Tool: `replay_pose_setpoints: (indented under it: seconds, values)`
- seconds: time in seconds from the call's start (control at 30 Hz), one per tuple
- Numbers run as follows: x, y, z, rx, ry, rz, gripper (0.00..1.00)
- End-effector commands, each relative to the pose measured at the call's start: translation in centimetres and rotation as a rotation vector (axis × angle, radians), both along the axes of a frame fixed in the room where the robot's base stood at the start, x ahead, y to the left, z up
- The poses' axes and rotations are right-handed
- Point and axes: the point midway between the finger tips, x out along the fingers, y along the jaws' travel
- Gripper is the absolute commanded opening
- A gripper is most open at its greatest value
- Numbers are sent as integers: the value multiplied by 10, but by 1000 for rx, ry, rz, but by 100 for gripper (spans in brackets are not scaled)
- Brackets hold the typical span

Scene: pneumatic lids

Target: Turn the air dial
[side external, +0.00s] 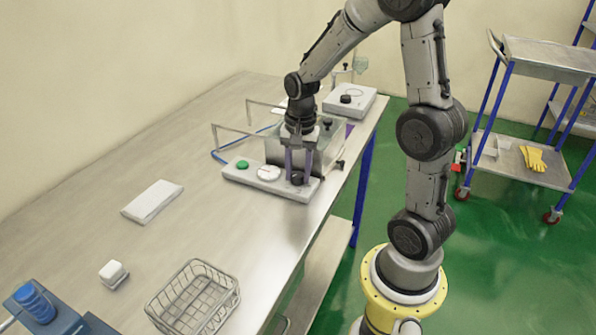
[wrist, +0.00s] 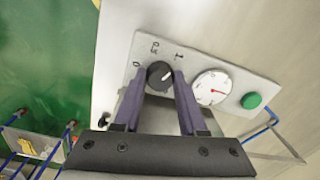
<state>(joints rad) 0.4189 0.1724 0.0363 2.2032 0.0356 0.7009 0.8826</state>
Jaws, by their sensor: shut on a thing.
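The air dial (side external: 297,179) is a black round knob at the right end of a pale control panel (side external: 228,175) on the bench. In the wrist view the dial (wrist: 157,72) carries a white pointer line, with printed marks beside it on the panel (wrist: 228,68), one of them a 0. My gripper (side external: 298,172) points down over the dial. Its two purple fingers (wrist: 159,80) stand on either side of the knob and are shut on it. The fingers hide part of the dial's sides.
A white gauge (wrist: 212,87) with a red needle and a green button (wrist: 251,100) sit beside the dial. A clear box with metal bars stands behind the panel. A wire basket (side external: 193,298), a white block (side external: 113,273) and a white slab (side external: 152,201) lie apart on the bench.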

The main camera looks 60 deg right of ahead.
Motion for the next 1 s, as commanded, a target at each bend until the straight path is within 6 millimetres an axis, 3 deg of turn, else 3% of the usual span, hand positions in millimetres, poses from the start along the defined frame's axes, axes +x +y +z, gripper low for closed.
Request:
replay_pose_setpoints:
  seconds: [1.0]
  values:
    - [2, -1, 2, -2, -4, 919, 0]
